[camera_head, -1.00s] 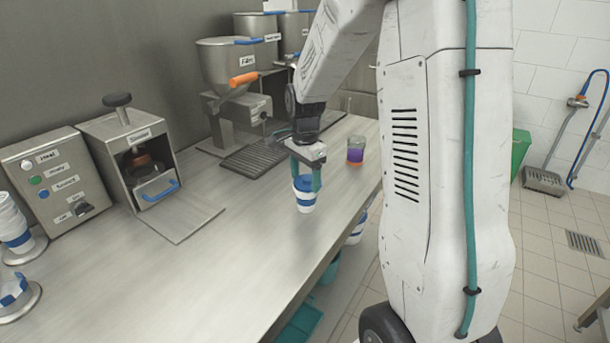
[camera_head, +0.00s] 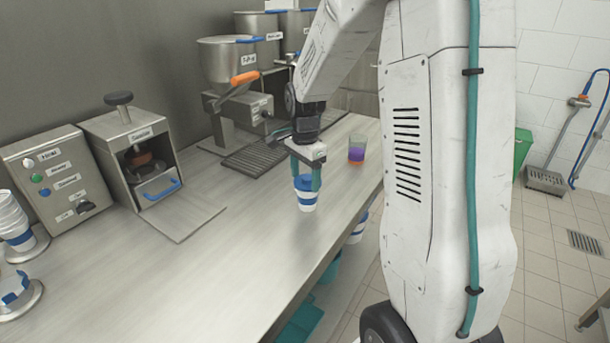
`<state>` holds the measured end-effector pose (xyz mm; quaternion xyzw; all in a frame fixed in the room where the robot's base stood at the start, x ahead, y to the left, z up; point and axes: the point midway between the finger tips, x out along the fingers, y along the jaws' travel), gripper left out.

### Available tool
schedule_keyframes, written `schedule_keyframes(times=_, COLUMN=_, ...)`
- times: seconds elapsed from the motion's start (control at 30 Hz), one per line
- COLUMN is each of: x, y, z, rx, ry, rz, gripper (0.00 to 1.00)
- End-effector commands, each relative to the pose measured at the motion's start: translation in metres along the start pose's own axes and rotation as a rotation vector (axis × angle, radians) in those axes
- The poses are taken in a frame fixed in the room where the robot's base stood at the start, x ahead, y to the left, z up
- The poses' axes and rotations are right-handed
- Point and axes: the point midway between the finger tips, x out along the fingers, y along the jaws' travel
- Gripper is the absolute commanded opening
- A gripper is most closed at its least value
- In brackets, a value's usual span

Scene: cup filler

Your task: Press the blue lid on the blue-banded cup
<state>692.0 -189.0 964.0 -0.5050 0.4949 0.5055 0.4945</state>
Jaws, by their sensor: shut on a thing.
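The blue-banded cup (camera_head: 307,200) is white with a blue band and stands upright on the steel counter near its front edge. The blue lid (camera_head: 304,182) is at the top of the cup, between the fingers; whether it is fully seated is too small to tell. My gripper (camera_head: 305,183) points straight down over the cup, with its teal fingers on either side of the lid, shut on it. The fingers hide part of the lid's rim.
A glass with purple and orange contents (camera_head: 357,150) stands behind and right of the cup. A hopper dispenser (camera_head: 226,62) and a drip grate (camera_head: 262,157) are behind it. A press-like machine (camera_head: 130,150) stands left.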

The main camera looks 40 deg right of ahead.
Motion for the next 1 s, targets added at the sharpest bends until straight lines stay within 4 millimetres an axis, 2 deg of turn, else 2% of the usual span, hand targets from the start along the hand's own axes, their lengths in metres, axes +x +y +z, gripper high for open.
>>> schedule_keyframes(times=0.77, x=0.0069, y=-0.0001, z=-0.0001, rx=0.0, ry=0.0, rz=0.0, gripper=0.47)
schedule_keyframes(times=0.8, x=0.0069, y=-0.0001, z=-0.0001, rx=0.0, ry=0.0, rz=0.0, gripper=0.76)
schedule_keyframes(times=0.87, x=0.0068, y=-0.0001, z=-0.0001, rx=0.0, ry=0.0, rz=0.0, gripper=0.93)
schedule_keyframes(times=1.0, x=0.0068, y=-0.0001, z=-0.0001, rx=0.0, ry=0.0, rz=0.0, gripper=0.93)
